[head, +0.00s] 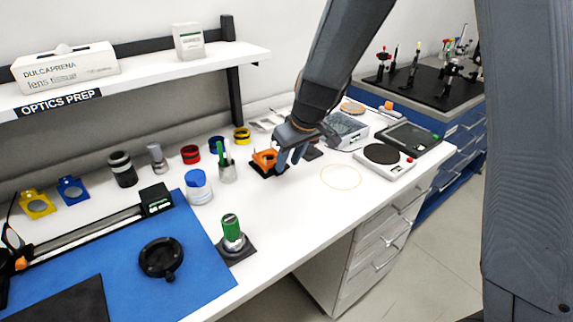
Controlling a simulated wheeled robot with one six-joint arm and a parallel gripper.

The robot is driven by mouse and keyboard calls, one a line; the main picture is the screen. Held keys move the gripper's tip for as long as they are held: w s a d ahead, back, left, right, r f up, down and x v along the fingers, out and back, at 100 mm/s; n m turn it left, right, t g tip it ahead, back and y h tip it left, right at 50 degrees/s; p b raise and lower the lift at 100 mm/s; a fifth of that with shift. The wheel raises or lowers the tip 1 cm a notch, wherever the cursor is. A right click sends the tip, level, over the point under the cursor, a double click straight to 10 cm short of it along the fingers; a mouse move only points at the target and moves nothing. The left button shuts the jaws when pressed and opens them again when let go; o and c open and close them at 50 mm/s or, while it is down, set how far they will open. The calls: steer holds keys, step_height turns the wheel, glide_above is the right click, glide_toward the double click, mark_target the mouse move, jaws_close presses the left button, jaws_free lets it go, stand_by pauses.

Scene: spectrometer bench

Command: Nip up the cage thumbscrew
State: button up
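An orange mount (263,159), which looks like the cage, sits on a dark base on the white bench, just right of the picture's centre line of small parts. My gripper (288,164) points down at its right side, with the grey fingertips close to it or touching it; I cannot tell which. No separate thumbscrew can be made out. If it is on the mount's right side, my fingers hide it. The view is too small to show whether the fingers are closed on anything.
A beaker with tools (227,170) and a blue-lidded jar (198,187) stand left of the mount. A green-topped post (232,230) stands in front. A balance-like device (384,158) is at right. The bench around the yellow ring (341,187) is clear.

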mark_target(285, 172)
steer(key=shift+x, duration=1.4)
jaws_close()
steer(key=b, duration=0.3)
steer(key=shift+w+d+f, duration=0.15)
steer(key=shift+d+f, duration=0.05)
steer(key=g+y+b, duration=0.1)
steer(key=b, duration=0.3)
steer(key=shift+w+d, duration=0.1)
steer(key=shift+b, duration=0.4)
steer(key=shift+d+m+g+y+b, duration=0.15)
steer(key=shift+m+g+y+b, duration=0.15)
steer(key=shift+y+b, duration=0.45)
steer(key=shift+r, duration=0.15)
